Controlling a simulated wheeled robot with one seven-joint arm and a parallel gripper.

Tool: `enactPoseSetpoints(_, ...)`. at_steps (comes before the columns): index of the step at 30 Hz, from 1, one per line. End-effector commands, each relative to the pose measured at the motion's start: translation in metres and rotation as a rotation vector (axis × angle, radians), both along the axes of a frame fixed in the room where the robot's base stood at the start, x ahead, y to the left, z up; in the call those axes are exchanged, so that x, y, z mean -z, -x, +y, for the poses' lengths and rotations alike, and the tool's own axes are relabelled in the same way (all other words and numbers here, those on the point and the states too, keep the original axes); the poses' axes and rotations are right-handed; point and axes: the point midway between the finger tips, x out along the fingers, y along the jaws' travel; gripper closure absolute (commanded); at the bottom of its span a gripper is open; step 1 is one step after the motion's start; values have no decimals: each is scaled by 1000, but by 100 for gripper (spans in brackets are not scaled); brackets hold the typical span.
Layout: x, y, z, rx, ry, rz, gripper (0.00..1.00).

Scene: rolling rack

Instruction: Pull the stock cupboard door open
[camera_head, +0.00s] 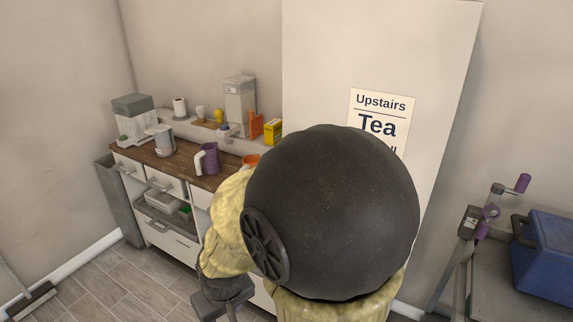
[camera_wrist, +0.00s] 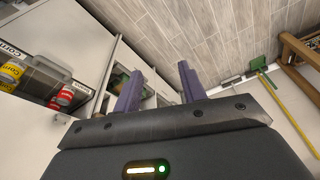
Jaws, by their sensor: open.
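A tall white panel (camera_head: 340,70) with an "Upstairs Tea" sign (camera_head: 379,120) stands at the back in the head view.
A wood-topped counter (camera_head: 173,169) with white drawers holds a purple jug (camera_head: 208,159) and other kitchen items. A blue box (camera_head: 545,252) sits on a grey surface at right. Tiled floor (camera_head: 110,290) shows clear in front of the counter.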

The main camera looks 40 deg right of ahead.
Motion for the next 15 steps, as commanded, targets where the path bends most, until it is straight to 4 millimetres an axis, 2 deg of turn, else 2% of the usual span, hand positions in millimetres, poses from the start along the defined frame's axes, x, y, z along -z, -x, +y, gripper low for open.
enactPoseSetpoints(4, -1, -17, -2, 46, -17, -37, 59)
enactPoseSetpoints(8, -1, -55, -11, 161, -42, -131, 59)
enactPoseSetpoints(11, 1, -93, -29, 291, -43, -239, 59)
enactPoseSetpoints(15, 1, -142, -70, 481, 7, -413, 59)
